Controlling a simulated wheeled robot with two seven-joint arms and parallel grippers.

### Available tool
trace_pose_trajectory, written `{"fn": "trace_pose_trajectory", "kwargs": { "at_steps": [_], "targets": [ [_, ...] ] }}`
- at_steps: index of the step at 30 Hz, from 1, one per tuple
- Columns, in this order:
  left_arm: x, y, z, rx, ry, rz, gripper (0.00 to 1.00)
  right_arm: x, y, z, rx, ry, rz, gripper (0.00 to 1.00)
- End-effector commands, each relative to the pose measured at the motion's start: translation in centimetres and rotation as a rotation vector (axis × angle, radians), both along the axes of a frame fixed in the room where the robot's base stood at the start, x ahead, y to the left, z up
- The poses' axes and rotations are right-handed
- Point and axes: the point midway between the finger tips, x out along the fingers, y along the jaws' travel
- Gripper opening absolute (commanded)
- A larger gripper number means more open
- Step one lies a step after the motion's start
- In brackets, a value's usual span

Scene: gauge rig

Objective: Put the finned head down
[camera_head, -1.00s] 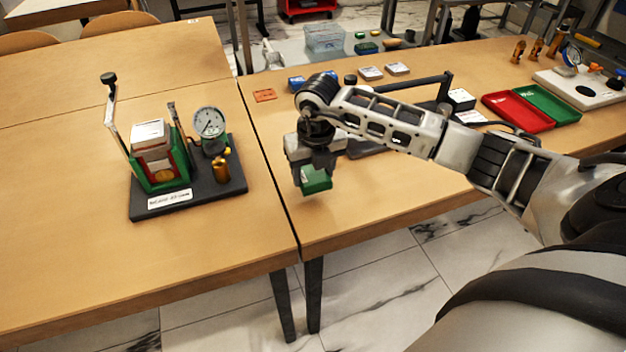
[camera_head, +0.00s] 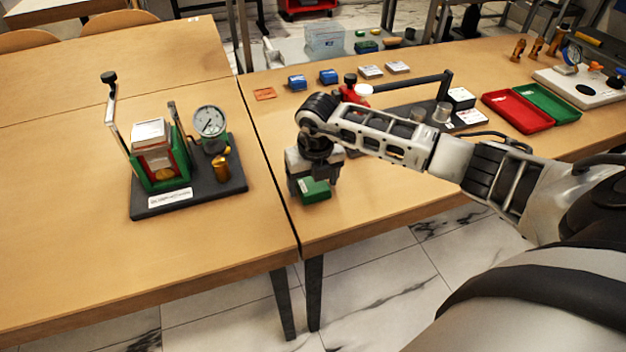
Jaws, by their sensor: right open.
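A green block (camera_head: 315,191) with a small pale label sits at the near left corner of the right-hand table (camera_head: 375,199). It is likely the finned head; I cannot make out its fins. My right gripper (camera_head: 316,181) points down at the block from above, its fingers open beside it. The gripper hides the block's top and back, and any contact with the fingers is not clear. My left gripper is not in view.
A dark-based rig with a gauge (camera_head: 209,121) and a green frame (camera_head: 163,172) stands on the left table. Blue boxes (camera_head: 297,82), a red device (camera_head: 350,92) and red and green trays (camera_head: 518,111) lie behind my arm. The table's front edge is close.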

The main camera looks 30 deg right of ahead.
Motion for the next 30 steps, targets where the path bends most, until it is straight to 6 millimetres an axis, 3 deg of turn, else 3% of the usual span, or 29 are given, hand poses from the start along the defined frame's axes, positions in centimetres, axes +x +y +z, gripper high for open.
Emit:
{"fn": "trace_pose_trajectory", "kwargs": {
  "at_steps": [5, 18, 25, 28, 30],
  "targets": [
    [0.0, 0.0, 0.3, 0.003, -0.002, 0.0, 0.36, 0.0, 0.0, 1.0, -0.001, -0.003, 0.0, 0.78],
    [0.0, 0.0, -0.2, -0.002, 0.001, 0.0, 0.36, -1.0, 0.3, 9.8, 0.0, -0.004, 0.001, 0.78],
    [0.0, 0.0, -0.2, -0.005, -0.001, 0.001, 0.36, -1.4, 0.6, 11.9, 0.011, 0.001, 0.007, 0.78],
    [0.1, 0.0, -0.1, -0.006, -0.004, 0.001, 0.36, -2.1, 3.2, 10.8, 0.106, 0.014, 0.061, 0.78],
    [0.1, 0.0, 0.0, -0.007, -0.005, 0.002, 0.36, -3.2, 7.1, 9.4, 0.259, 0.029, 0.131, 0.78]
  ]
}}
